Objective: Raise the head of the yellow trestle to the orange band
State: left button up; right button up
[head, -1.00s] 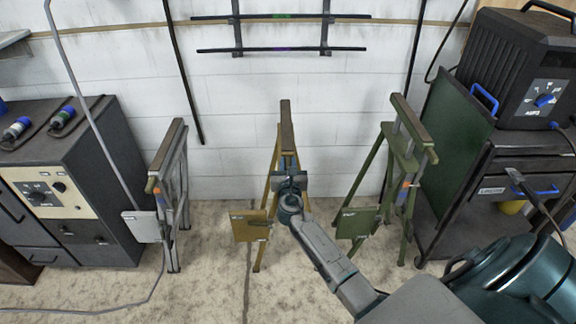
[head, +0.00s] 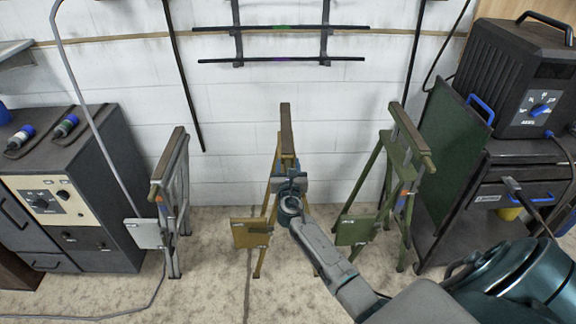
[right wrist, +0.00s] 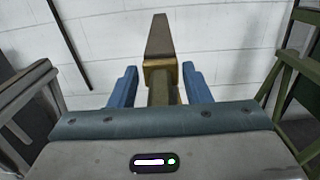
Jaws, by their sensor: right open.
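The yellow trestle (head: 264,210) stands in the middle before the white wall, with a brown-topped head (head: 286,130) and a yellow plate (head: 250,232) low on its left. My right gripper (head: 288,178) is in front of its upper part, below the head. In the right wrist view the blue fingers (right wrist: 160,86) are open, one on each side of the trestle's central post (right wrist: 163,92), with gaps showing. The head (right wrist: 160,38) rises beyond them. I cannot make out an orange band on this trestle; my gripper covers part of it. My left gripper is not in view.
A grey trestle (head: 171,160) stands to the left and a green trestle (head: 411,140) to the right, both with small orange marks. A dark cabinet (head: 100,160) is far left. A cart (head: 500,165) with a dark machine (head: 515,80) is right. Floor shows between the trestles.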

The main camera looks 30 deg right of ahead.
jog(key=b+v, duration=0.1)
jog(key=v, duration=0.9)
jog(key=shift+s+a, duration=0.25)
jog(key=shift+s, duration=0.05)
jog(key=s+a+f+m+g+y, duration=0.1)
jog(key=s+f+m+g+y, duration=0.15)
jog(key=f, duration=0.95)
jog(key=s+f+m+g+y, duration=0.15)
jog(key=s+f+m, duration=0.25)
jog(key=f, duration=0.7)
jog(key=s+a+f+m+g+y, duration=0.1)
jog(key=s+f+m+g, duration=0.15)
jog(key=s+f, duration=0.45)
jog(key=s+a+f+m+g+y, duration=0.15)
jog(key=s+f+m, duration=0.25)
jog(key=f, duration=0.5)
jog(key=s+f+m+g, duration=0.2)
jog(key=s+f+m, duration=0.3)
jog(key=s, duration=0.6)
jog(key=s+a+f+m+g+y, duration=0.1)
jog(key=s+f+m, duration=0.5)
jog(key=s, duration=0.6)
jog(key=s+a+f+m+g+y, duration=0.1)
jog(key=s+f+m+g, duration=0.2)
jog(key=s, duration=0.8)
notch_tip(320, 180, down, 3)
jog(key=m, duration=0.2)
jog(key=shift+s+r+m, duration=0.2)
jog(key=shift+s+m, duration=0.05)
jog(key=shift+m, duration=0.05)
